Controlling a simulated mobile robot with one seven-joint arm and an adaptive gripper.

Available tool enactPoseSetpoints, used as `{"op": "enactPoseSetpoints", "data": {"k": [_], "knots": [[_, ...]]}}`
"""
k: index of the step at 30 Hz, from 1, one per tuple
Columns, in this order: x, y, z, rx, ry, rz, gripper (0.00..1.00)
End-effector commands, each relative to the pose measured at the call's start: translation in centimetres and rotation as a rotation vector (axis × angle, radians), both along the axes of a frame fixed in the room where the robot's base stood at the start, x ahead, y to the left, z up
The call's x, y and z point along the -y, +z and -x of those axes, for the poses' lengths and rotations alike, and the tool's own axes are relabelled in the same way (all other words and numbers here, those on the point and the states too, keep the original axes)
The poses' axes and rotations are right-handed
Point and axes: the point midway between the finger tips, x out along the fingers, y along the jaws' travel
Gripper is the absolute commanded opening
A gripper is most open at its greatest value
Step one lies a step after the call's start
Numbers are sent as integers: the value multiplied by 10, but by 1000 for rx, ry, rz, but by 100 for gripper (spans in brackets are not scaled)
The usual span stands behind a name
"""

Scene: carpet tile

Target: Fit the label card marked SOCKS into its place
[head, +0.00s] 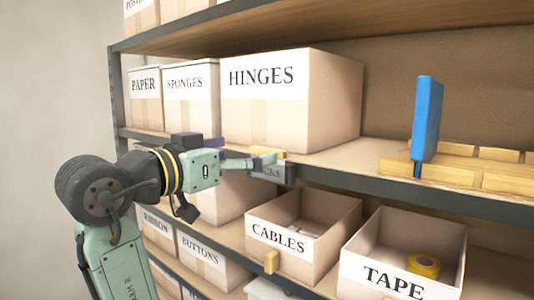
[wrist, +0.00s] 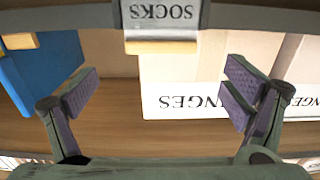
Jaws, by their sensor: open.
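The SOCKS label card (wrist: 162,14) is grey with black letters and a yellow tab (wrist: 161,46). It reads upside down at the top of the wrist view. A dark holder (wrist: 118,14) on the shelf edge borders its sides, and the card appears to sit inside it. The tab is clear of both fingers.
The HINGES box (head: 290,100) stands on the shelf just behind the holder. A blue upright object (head: 427,118) and wooden blocks (head: 480,177) are to the right. Below are the open CABLES (head: 279,239) and TAPE (head: 395,281) boxes.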

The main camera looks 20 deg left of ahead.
Motion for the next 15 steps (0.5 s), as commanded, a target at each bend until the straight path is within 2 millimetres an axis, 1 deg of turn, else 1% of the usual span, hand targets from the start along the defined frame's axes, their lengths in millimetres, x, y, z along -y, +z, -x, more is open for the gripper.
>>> {"op": "enactPoseSetpoints", "data": {"k": [4, 9, 12, 15], "knots": [[5, 0, -16, -2, -1, 2, 94], [14, -4, -40, -3, -1, 1, 94], [16, -5, -46, 1, 0, 1, 94], [15, -6, -46, 1, 1, 1, 94]]}}
